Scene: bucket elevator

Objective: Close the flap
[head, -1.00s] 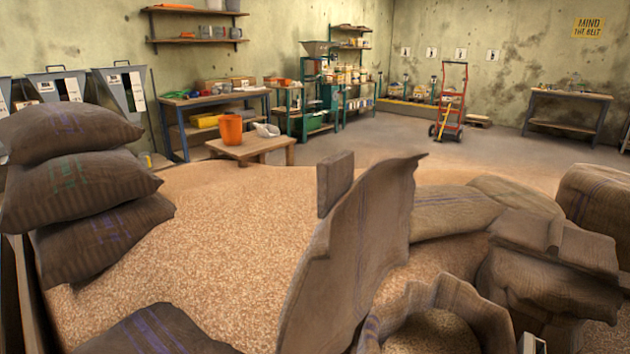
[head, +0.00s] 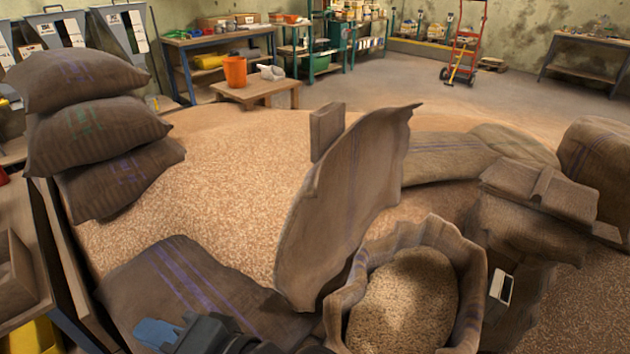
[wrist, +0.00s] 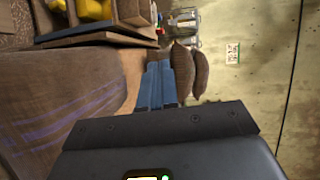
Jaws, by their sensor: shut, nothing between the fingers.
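The flap (head: 350,205) is a tall sheet of brown sackcloth with a faint purple stripe. It stands raised, leaning a little right, at the left side of an open sack (head: 470,285) full of grain (head: 405,300). A flat brown block (head: 326,130) shows at the flap's upper left edge. My gripper (head: 157,333) is low at the left in the head view, over a flat striped sack (head: 185,285), left of the flap and apart from it. Its blue fingers (wrist: 161,85) are together and empty in the wrist view. The flap cannot be made out in the wrist view.
A stack of filled sacks (head: 95,130) stands at the left. More sacks (head: 535,215) stand right of the open sack. Loose grain (head: 230,190) covers the middle. An orange bucket (head: 235,72) stands on a low table (head: 258,92) behind.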

